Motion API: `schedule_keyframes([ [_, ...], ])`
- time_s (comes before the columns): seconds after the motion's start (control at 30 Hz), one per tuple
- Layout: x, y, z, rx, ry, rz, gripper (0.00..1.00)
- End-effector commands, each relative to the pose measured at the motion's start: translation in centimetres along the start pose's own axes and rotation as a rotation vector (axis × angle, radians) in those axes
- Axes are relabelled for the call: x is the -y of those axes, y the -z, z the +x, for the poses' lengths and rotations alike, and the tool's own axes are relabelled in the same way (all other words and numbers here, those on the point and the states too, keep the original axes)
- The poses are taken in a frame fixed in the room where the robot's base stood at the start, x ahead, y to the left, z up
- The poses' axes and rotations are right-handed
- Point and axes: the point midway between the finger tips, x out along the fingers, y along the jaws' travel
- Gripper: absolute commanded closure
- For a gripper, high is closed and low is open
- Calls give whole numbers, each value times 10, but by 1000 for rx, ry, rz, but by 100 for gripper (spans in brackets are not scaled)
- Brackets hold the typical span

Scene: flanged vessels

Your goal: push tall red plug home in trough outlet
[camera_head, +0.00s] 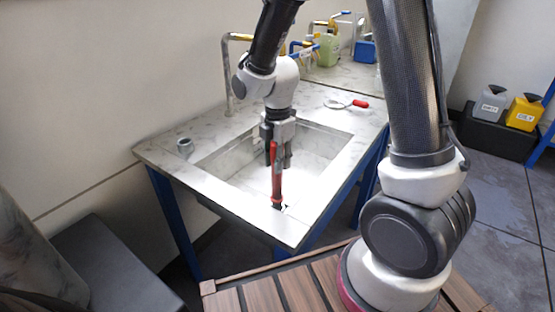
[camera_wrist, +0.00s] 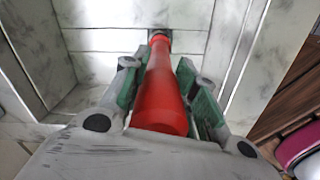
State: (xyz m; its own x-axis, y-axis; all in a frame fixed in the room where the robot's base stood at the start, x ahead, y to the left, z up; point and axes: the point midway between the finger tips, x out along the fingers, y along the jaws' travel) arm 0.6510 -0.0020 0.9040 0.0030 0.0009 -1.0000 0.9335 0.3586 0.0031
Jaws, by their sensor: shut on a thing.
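The tall red plug (camera_head: 277,178) stands roughly upright near the front edge of the sunken trough (camera_head: 225,153). My gripper (camera_head: 277,158) comes down from above and is shut on the plug's upper part. In the wrist view the plug (camera_wrist: 162,92) runs between the green finger pads of my gripper (camera_wrist: 157,90), its far end toward the trough wall. A dark spot, likely the outlet (camera_wrist: 159,34), shows at that far end. The plug's tip covers most of it, so I cannot tell how deep the plug sits.
A grey ring-shaped fitting (camera_head: 185,146) stands on the left rim of the worktop. A red-handled tool (camera_head: 346,103) lies on the back right. A tap (camera_head: 228,75) rises behind the trough. A green bottle (camera_head: 328,50) stands farther back. Grey and yellow canisters (camera_head: 524,113) are at right.

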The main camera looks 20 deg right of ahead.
Motion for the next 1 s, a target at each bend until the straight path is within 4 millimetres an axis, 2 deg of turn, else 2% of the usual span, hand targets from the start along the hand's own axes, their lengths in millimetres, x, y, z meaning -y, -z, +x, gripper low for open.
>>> schedule_keyframes([
  [0.37, 0, 0, 1, 0, 0, 0, 100],
  [1.0, 0, 0, 20, 0, 2, 0, 100],
])
